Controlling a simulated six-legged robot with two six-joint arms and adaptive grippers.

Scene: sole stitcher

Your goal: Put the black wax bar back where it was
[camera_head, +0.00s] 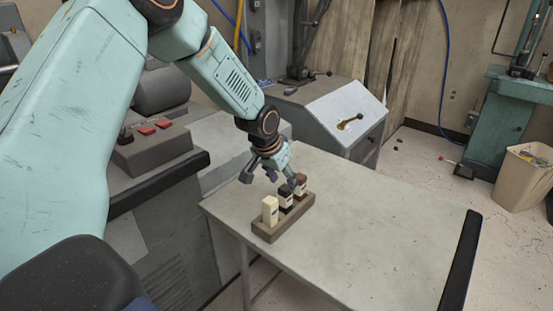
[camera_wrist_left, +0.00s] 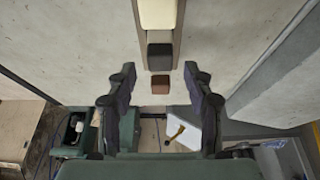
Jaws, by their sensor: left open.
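The black wax bar (camera_head: 285,197) stands upright in the middle of a narrow brown tray (camera_head: 290,223) on the table, between a cream bar (camera_head: 270,211) and a brown bar (camera_head: 301,185). My left gripper (camera_head: 269,177) is open and empty, just above and behind the tray. In the left wrist view, the black bar (camera_wrist_left: 159,57) shows end-on ahead of the open fingers (camera_wrist_left: 158,86), with the brown bar (camera_wrist_left: 160,85) between the fingertips in the picture. One finger partly overlaps the bars in the head view. My right gripper is out of view.
The pale table (camera_head: 370,225) is clear to the right of the tray. A grey control box with red buttons (camera_head: 150,140) stands at the left. A slanted grey cabinet (camera_head: 345,115) stands behind the table, and a beige bin (camera_head: 522,175) at the far right.

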